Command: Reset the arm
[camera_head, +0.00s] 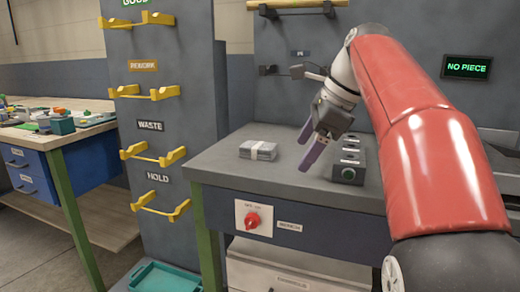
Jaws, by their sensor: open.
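My gripper (310,144) hangs at the end of my red arm, above the grey bench top (220,157). Its two purple fingers point down and stand apart, with nothing between them. The fingertips are to the right of a grey stack with a white band (258,150) lying on the bench. My arm hides part of the bench's right side.
A grey post (150,60) holds yellow racks labelled REWORK, WASTE and HOLD. A red knob (253,219) is on the bench front. A screen (466,67) reads NO PIECE. A teal tray (166,277) sits low. A cluttered blue-drawer bench (40,166) stands left.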

